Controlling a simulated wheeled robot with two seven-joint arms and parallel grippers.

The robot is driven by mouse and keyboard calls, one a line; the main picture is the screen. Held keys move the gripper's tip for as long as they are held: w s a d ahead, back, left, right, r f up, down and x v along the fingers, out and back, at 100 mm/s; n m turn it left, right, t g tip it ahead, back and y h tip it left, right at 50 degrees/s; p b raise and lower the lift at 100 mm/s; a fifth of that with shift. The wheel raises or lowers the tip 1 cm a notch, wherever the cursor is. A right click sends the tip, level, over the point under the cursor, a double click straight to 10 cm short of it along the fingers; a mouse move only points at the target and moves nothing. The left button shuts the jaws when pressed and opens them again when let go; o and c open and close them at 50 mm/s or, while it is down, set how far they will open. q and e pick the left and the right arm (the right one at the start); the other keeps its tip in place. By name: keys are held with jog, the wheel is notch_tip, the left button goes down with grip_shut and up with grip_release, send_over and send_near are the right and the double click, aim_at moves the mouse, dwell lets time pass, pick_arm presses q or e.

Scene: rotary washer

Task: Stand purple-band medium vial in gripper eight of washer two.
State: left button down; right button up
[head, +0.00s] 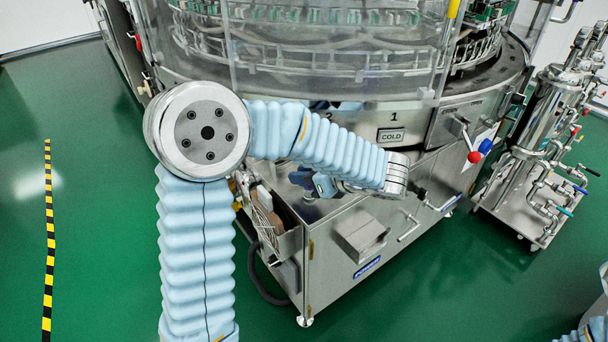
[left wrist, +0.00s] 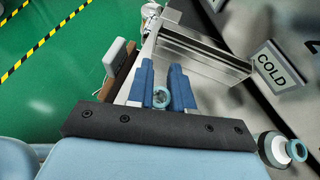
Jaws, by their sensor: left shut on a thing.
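My left gripper (left wrist: 161,92) is shut on a small round-mouthed vial (left wrist: 160,99), seen nearly end-on between its blue fingers in the left wrist view. A pale teal rim shows; no purple band or vial size can be made out. In the head view the left gripper (head: 312,186) is partly hidden behind my sleeved forearm, low in front of the washer machine (head: 350,105). The label 2 (head: 329,113) shows just above the forearm, left of the label 1 (head: 394,117). I cannot pick out gripper eight. My right gripper is not in view.
A steel box (head: 360,236) juts from the cabinet. A pipe-and-valve cart (head: 535,165) stands at right. Green floor (head: 95,200) is clear at left.

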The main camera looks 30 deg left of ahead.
pick_arm(q)
jog(key=c, duration=1)
grip_release()
jog(key=v, duration=1.2)
jog(key=shift+p, duration=0.35)
